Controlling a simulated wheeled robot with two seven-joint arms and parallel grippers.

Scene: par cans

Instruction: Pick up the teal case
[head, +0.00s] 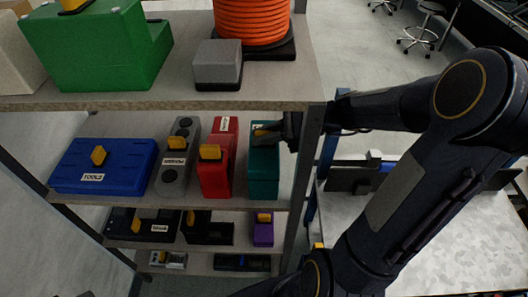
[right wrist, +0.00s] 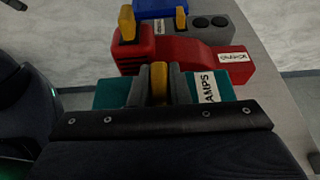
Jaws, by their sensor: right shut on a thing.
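The teal case (head: 263,172) stands at the right end of the middle shelf, beside the red case. In the right wrist view the teal case (right wrist: 222,88) shows a white label reading "AMPS" and a yellow handle (right wrist: 160,80) on top. My right gripper (head: 272,132) reaches in from the right over the top of the teal case. Its fingers are shut on the yellow handle, one on each side, as the right wrist view shows (right wrist: 160,88). The case appears upright; whether it touches the shelf is hard to tell. My left gripper is not in view.
A red case (head: 214,170), a grey case (head: 178,150) and a blue case (head: 105,165) stand left of it. The upper shelf (head: 150,101) lies close above, with a post (head: 304,165) at right. Darker cases and a purple one (head: 263,232) sit below.

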